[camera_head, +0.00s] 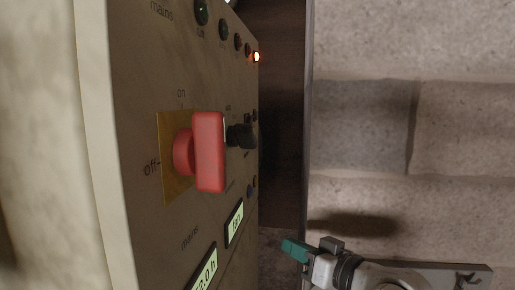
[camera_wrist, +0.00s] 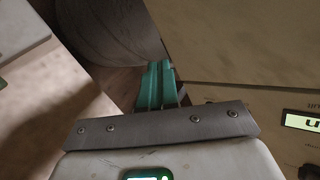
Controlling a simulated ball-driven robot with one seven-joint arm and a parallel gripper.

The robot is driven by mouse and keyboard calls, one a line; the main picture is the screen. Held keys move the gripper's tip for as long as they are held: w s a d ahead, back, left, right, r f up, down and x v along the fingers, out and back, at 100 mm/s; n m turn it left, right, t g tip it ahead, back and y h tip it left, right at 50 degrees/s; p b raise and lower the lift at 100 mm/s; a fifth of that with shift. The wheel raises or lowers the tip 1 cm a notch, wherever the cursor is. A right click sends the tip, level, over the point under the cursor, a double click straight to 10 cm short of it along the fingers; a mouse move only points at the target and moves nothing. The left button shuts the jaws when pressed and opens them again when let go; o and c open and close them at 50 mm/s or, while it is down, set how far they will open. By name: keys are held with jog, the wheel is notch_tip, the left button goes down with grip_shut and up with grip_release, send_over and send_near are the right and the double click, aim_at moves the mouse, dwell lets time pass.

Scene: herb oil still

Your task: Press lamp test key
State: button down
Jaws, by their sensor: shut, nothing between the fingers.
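A beige control panel (camera_head: 140,110) fills the left of the head view, seen at a steep angle. Small round keys, one bluish (camera_head: 250,190), sit low near its far edge; their labels are too small to read, so I cannot tell which is the lamp test key. My gripper (camera_head: 292,248) is at the bottom of the head view, right of the panel and apart from it, its green fingertips pointing left. In the wrist view the green fingers (camera_wrist: 158,82) are together and empty, with the panel (camera_wrist: 260,98) to their right.
A large red switch handle (camera_head: 209,152) on a yellow plate juts from the panel, with a black knob (camera_head: 243,136) beyond it. A row of lamps runs along the top; the red one (camera_head: 257,57) glows. Lit displays (camera_head: 235,222) sit below. A stone wall (camera_head: 410,130) is at right.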

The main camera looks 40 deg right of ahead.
aim_at(257, 115)
jog(key=s+d+r+t+p, duration=0.1)
jog(key=r+t, duration=0.1)
jog(key=r, duration=0.6)
jog(key=s+d+r+t+p, duration=0.1)
jog(key=r+t+p, duration=0.1)
jog(key=r, duration=0.7)
jog(key=s+d+r+t+y+p, duration=0.1)
jog(key=d+r+t, duration=0.1)
jog(key=r, duration=0.7)
jog(key=shift+n+t+p, duration=0.3)
jog(key=w+a+p, duration=0.1)
jog(key=w+a, duration=0.5)
jog(key=shift+w+a, duration=0.1)
jog(key=shift+a, duration=0.05)
dwell(0.6)
jog(key=shift+w+a, duration=0.25)
jog(key=shift+w+a, duration=0.25)
jog(key=shift+w, duration=0.05)
dwell(1.0)
jog(key=shift+s, duration=0.1)
jog(key=shift+s+d, duration=0.5)
